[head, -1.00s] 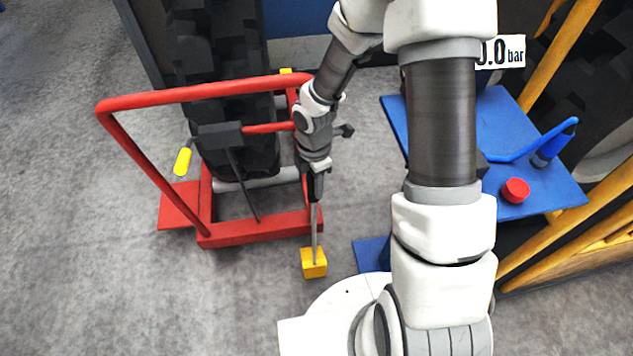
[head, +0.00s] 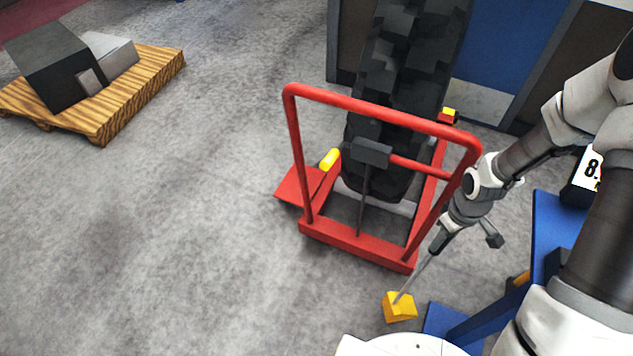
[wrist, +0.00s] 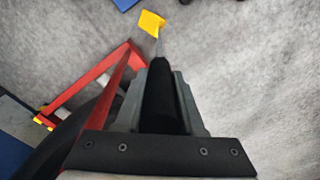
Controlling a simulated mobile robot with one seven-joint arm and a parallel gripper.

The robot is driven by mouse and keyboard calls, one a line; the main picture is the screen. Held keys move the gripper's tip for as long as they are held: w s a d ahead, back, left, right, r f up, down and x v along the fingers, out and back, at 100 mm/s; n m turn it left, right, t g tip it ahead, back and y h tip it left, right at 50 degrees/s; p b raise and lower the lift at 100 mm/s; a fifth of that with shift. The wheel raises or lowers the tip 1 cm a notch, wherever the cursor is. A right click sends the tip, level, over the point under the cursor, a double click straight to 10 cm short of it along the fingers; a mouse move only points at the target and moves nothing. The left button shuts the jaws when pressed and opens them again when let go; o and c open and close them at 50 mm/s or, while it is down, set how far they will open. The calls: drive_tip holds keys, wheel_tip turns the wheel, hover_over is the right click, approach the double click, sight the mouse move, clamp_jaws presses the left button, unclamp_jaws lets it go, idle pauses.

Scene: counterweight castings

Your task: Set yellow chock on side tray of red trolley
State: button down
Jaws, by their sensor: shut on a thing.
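The yellow chock (head: 399,307) is a small block on a thin rod with a dark grip. My gripper (head: 440,240) is shut on that grip, and the chock hangs below it, in front of the red trolley's near right corner. Whether the chock touches the floor is unclear. In the wrist view the chock (wrist: 152,23) shows beyond the gripper (wrist: 160,95). The red trolley (head: 355,243) has a hoop handle and carries a large black tyre. Its flat red side tray (head: 297,188) sticks out at the left and looks empty; a yellow lever grip is above its right part.
A blue stand (head: 555,225) is close on the right, beside my arm. A wooden pallet (head: 150,85) with dark and grey blocks lies at the far left. The grey floor left of the trolley is clear. The trolley's hoop (head: 380,108) rises between chock and tyre.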

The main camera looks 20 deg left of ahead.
drive_tip(key=m, duration=0.2)
drive_tip(key=d+m+p, duration=0.1)
drive_tip(key=m, duration=0.1)
drive_tip(key=shift+d+r, duration=0.1)
drive_tip(key=shift+r, duration=0.1)
drive_tip(key=shift+s+d+f+m+p, duration=0.15)
drive_tip(key=shift+m+p, duration=0.25)
drive_tip(key=shift+m, duration=0.6)
drive_tip(key=shift+w+d+r+m+p, duration=0.1)
drive_tip(key=shift+d+m+p, duration=0.25)
drive_tip(key=shift+m, duration=0.65)
drive_tip(key=shift+s+d+f+m+p, duration=0.15)
drive_tip(key=shift+m+p, duration=0.25)
drive_tip(key=shift+m, duration=0.6)
